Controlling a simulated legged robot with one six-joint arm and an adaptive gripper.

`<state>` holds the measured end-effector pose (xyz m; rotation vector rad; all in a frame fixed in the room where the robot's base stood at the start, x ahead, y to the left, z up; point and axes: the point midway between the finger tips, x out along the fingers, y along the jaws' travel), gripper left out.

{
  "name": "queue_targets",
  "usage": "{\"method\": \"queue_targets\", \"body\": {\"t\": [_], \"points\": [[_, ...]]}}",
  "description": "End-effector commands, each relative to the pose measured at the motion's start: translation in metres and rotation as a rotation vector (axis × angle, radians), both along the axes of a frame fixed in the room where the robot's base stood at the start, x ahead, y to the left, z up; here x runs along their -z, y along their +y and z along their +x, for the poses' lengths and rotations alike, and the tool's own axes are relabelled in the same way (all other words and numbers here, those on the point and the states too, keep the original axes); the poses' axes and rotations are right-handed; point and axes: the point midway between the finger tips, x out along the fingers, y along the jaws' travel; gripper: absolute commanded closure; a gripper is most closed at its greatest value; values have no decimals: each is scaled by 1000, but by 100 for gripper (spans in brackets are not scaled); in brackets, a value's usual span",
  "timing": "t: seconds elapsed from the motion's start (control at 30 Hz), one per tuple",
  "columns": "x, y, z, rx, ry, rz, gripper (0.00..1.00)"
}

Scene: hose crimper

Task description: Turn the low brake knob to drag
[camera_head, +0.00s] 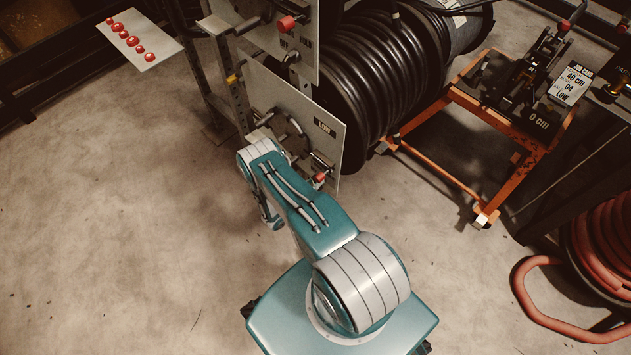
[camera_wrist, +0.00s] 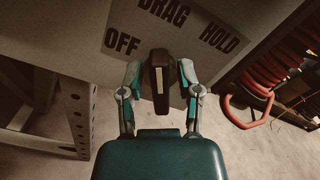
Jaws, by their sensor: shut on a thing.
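The low brake knob (camera_wrist: 159,88) is dark with a white line. It sits in the wrist view between the two fingers of my gripper (camera_wrist: 160,78), which is shut on it. The white line is about upright in the picture, roughly in line with the DRAG label (camera_wrist: 163,11). OFF (camera_wrist: 122,43) is to the left and HOLD (camera_wrist: 220,38) to the right. In the camera_head view the panel marked LOW (camera_head: 325,127) stands beyond my arm, and I cannot make out the knob there.
A black hose reel (camera_head: 375,70) is behind the panels. A red-tipped lever (camera_head: 319,178) is at the low panel's lower edge. An orange stand (camera_head: 440,95) is at the right, with red hose (camera_head: 545,315) at lower right. Left floor is clear.

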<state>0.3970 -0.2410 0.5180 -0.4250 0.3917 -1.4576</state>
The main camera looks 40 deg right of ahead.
Motion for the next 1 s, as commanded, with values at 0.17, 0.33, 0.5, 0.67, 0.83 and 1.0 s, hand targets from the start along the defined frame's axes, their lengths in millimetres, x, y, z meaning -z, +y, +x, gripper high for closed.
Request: {"method": "queue_targets", "body": {"t": [0.17,0.33,0.5,0.67,0.83,1.0], "points": [[0,1,3,-9,-5,5,100],[0,1,3,-7,-5,4,44],[0,2,2,-6,-4,2,44],[0,18,1,-9,-3,3,44],[1,51,-1,-12,-3,2,44],[1,84,-3,-12,-4,4,44]]}}
